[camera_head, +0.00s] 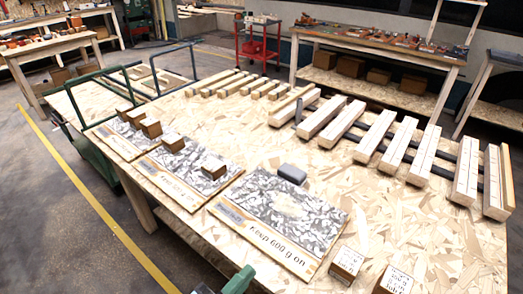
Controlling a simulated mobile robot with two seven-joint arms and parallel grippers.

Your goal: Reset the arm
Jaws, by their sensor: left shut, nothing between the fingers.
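No arm or gripper of mine shows clearly in the head view. Only a small dark piece (204,289) shows at the bottom edge, beside a green part. It may be the tip of my left gripper, with nothing seen held there. My right gripper is not in view. A large chipboard table (400,225) lies in front of me. A printed board (262,240) lies on its near part with a grey rounded block (292,173) at its far edge. Small brown boxes (346,264) stand at the near right.
Rows of pale wooden beams (375,133) lie along the table's far side. More small boxes (214,168) stand on printed boards at the left. A green-framed cart (95,101) adjoins the left end. A red trolley (257,45) and workbenches stand behind. A yellow line (95,200) crosses open floor.

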